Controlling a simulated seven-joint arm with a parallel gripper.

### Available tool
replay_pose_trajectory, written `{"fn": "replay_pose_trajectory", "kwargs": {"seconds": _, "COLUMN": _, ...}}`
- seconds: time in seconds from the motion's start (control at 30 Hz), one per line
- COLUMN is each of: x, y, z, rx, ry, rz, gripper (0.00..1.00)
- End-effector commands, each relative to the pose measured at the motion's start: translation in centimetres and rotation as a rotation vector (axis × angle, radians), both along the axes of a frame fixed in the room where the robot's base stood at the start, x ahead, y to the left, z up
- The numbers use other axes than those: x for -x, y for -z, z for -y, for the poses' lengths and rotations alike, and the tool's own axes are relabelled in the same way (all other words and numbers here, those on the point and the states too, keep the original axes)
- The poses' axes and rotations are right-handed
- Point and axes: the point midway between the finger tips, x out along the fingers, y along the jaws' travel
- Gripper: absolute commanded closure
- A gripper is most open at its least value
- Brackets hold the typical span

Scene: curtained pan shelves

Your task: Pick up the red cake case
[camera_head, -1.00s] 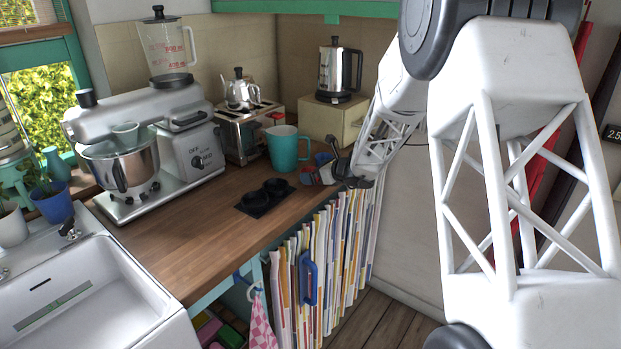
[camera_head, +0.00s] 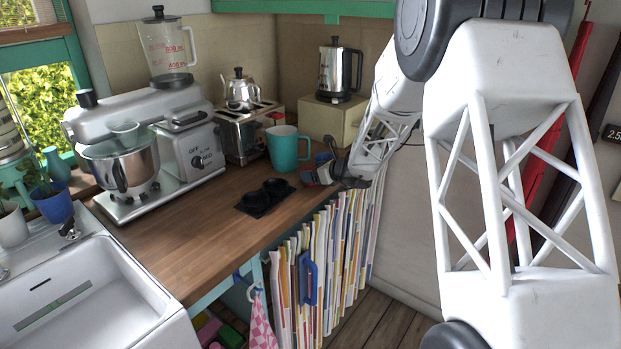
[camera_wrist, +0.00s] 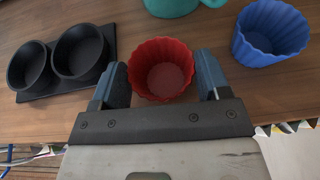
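The red cake case (camera_wrist: 162,68) is a fluted cup standing upright on the wooden counter in the wrist view. My gripper (camera_wrist: 162,80) is open, with one blue-grey finger on each side of the case. A narrow gap shows at the right finger; the left finger is very close to the case, and I cannot tell if it touches. In the head view my gripper (camera_head: 318,175) is small at the counter's right end, and the red case is mostly hidden there. A blue cake case (camera_wrist: 270,32) stands to the right of the red one.
A black tray (camera_wrist: 112,42) with two round cups lies left of the gripper. A teal jug (camera_head: 287,148) stands just behind. The toaster (camera_head: 245,132) and a kettle on a cream box (camera_head: 333,118) are further back. The counter's front edge is close, above the striped curtain (camera_head: 320,255).

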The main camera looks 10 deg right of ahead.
Motion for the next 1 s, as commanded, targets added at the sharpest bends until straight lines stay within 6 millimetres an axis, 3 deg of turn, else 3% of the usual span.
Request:
{"fn": "replay_pose_trajectory", "kwargs": {"seconds": 0.07, "x": 0.0, "y": 0.0, "z": 0.0, "rx": 0.0, "ry": 0.0, "rz": 0.0, "gripper": 0.54}}
{"fn": "replay_pose_trajectory", "kwargs": {"seconds": 0.47, "x": 0.0, "y": -0.4, "z": 0.0, "rx": 0.0, "ry": 0.0, "rz": 0.001, "gripper": 0.54}}
{"fn": "replay_pose_trajectory", "kwargs": {"seconds": 0.8, "x": 0.0, "y": -3.7, "z": 0.0, "rx": 0.0, "ry": 0.0, "rz": 0.003, "gripper": 0.54}}
{"fn": "replay_pose_trajectory", "kwargs": {"seconds": 1.0, "x": 2.5, "y": -3.8, "z": 0.1, "rx": 0.0, "ry": 0.0, "rz": 0.0, "gripper": 0.54}}
